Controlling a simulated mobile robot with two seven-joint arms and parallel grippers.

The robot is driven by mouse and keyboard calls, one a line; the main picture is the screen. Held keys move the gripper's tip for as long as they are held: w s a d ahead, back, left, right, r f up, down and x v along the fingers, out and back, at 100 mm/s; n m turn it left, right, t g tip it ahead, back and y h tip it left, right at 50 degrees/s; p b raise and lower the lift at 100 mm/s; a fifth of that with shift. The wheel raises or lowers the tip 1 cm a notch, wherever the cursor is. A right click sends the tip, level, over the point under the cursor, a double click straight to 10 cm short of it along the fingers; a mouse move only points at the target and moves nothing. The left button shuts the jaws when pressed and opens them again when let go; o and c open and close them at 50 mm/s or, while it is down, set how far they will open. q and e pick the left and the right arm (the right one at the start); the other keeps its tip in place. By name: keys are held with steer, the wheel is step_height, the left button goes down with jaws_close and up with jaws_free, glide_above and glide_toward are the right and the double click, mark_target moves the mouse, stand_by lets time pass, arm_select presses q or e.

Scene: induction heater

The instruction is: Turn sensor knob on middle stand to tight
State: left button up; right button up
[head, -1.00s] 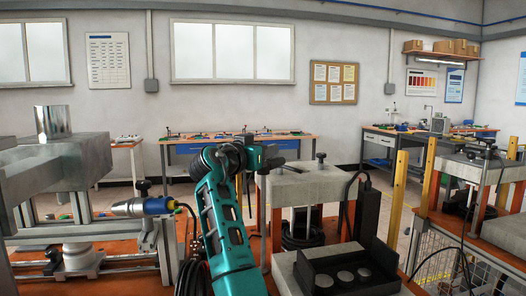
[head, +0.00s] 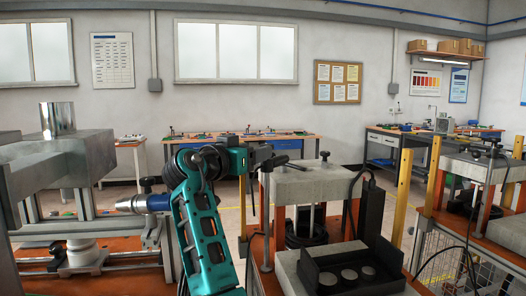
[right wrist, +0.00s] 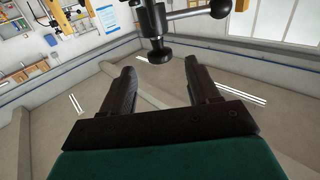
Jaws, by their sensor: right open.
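The middle stand carries a pale grey slab (head: 305,180) with a small black knob (head: 324,155) upright on its top. My right arm is teal and reaches up the middle of the head view. My right gripper (head: 284,161) points right, toward that knob, with a visible space between them. In the right wrist view my right gripper (right wrist: 160,68) is open and empty, its dark fingers well apart. A black knob (right wrist: 160,52) shows between and just beyond the fingertips; I cannot tell its exact depth. My left gripper is not in view.
A black tray with round discs (head: 350,276) stands in front of the slab, with a dark box and cable (head: 374,212) beside it. Yellow posts (head: 401,197) rise to the right. A left stand (head: 88,180) holds a metal cylinder (head: 57,119). A rod with a ball end (right wrist: 220,9) is near the knob.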

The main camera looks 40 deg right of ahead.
steer(key=v, duration=0.6)
steer(key=shift+s+a, duration=0.1)
stand_by(0.4)
